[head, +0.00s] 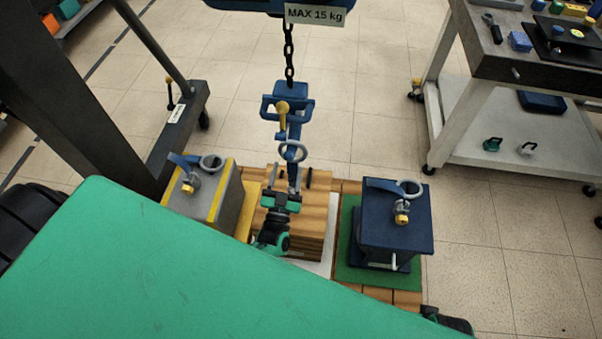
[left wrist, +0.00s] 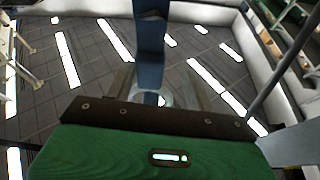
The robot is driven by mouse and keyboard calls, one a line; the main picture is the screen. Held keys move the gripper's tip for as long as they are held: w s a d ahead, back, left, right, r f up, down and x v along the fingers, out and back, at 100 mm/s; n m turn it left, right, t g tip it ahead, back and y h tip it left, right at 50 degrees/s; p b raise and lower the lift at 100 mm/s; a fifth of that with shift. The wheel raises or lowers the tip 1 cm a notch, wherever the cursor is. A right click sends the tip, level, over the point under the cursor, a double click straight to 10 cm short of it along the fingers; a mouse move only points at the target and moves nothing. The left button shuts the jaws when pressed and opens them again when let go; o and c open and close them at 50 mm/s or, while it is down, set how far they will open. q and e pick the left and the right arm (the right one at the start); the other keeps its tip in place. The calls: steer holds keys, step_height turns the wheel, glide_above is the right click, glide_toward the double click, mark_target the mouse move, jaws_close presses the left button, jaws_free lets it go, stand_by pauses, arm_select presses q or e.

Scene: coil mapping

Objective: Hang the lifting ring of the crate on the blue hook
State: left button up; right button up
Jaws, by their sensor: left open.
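The blue hook assembly (head: 287,103) hangs from a chain at the top middle of the head view. A pale metal ring (head: 293,151) shows against its lower blue part; I cannot tell if the ring is threaded on the hook or only in front of it. My left gripper (head: 292,178) is below the ring, its two fingers apart and pointing away from me. In the left wrist view a blue bar (left wrist: 150,45) stands between the spread fingers (left wrist: 158,85), with a pale round part low behind it. A wooden crate (head: 312,225) sits behind and under the gripper, partly hidden.
A grey, yellow-edged crate (head: 212,205) stands left and a dark blue crate (head: 395,235) right, on a green mat (head: 347,270); each has a ring on top. A workbench (head: 530,68) is at the right.

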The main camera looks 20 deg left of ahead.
arm_select(q)
steer(key=b+v, duration=0.1)
steer(key=v, duration=1.1)
steer(key=shift+r, duration=0.1)
